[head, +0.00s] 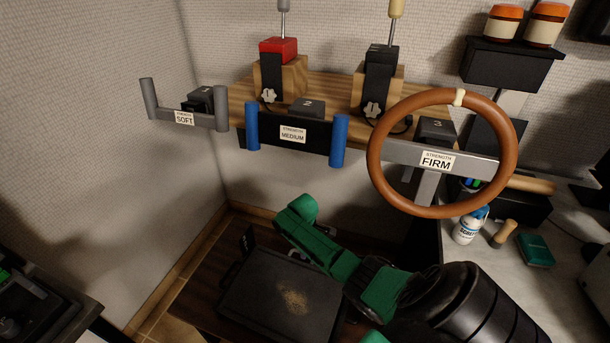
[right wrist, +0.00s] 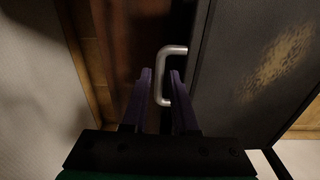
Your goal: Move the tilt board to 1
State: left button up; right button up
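The tilt board (head: 262,308) is a dark flat panel with a worn tan patch, low at the centre of the head view. A plate marked 1 (head: 248,240) stands by its far left corner. In the right wrist view the board (right wrist: 235,85) is at the right, with a silver bracket handle (right wrist: 164,76) at its edge. My right gripper (right wrist: 161,73) is open, its dark fingers pointing at the handle. The right finger overlaps part of it; I cannot tell whether they touch. In the head view my green right arm hides this gripper. My left gripper is not in view.
Above the board are a grey SOFT yoke (head: 185,117), a blue-handled MEDIUM yoke (head: 292,134) and a brown FIRM wheel (head: 375,175). A counter at right holds a white bottle (head: 466,228) and a green box (head: 536,250). Walls close in at left and back.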

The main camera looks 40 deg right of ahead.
jog(key=shift+r, duration=0.25)
notch_tip(320, 180, up, 14)
jog(key=p, duration=0.3)
jog(key=shift+s+a, duration=0.2)
jog(key=shift+a, duration=0.25)
jog(key=shift+f, duration=0.1)
